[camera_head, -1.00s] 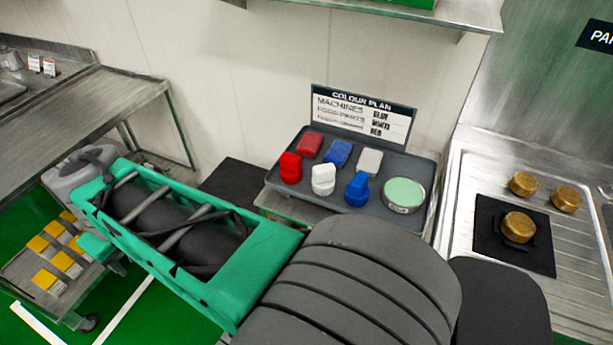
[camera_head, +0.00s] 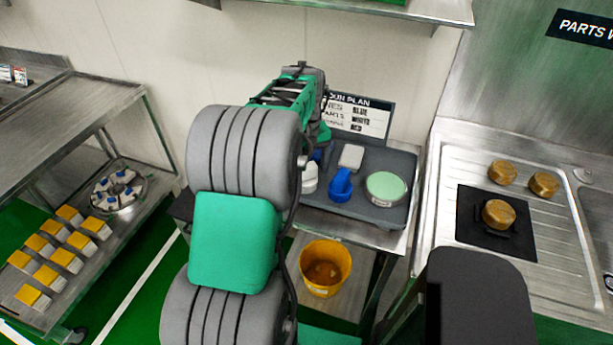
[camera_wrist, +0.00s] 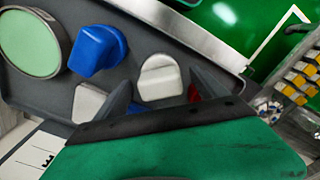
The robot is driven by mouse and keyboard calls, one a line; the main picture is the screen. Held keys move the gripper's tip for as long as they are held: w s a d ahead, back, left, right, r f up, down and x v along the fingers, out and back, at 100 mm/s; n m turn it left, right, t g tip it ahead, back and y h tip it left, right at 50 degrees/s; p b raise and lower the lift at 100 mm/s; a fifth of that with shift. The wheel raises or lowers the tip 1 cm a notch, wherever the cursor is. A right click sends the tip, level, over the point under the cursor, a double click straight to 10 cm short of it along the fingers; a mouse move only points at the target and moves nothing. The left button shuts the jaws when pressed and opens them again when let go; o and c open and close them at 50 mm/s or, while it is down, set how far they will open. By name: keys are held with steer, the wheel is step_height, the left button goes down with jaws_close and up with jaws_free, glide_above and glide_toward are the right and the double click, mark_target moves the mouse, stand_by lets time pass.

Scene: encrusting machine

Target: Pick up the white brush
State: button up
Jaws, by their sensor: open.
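The white brush (camera_wrist: 160,80) stands on the dark grey tray (camera_head: 398,215). In the head view the white brush (camera_head: 310,178) is partly hidden behind my arm. My gripper (camera_wrist: 160,84) is open and empty, with one dark finger on each side of the white brush in the wrist view. I cannot tell how far above the brush the fingertips are. In the head view the gripper is hidden behind my arm.
A blue brush (camera_head: 340,186), a flat white block (camera_head: 351,157) and a green-topped tin (camera_head: 386,188) share the tray. A bit of red (camera_wrist: 193,92) shows beside one finger. The colour plan sign (camera_head: 365,118) stands behind. A yellow bucket (camera_head: 325,268) is below.

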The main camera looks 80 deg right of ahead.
step_height(320, 180, down, 2)
steer(key=shift+f, duration=0.25)
steer(key=shift+c, duration=0.4)
steer(key=c, duration=1.5)
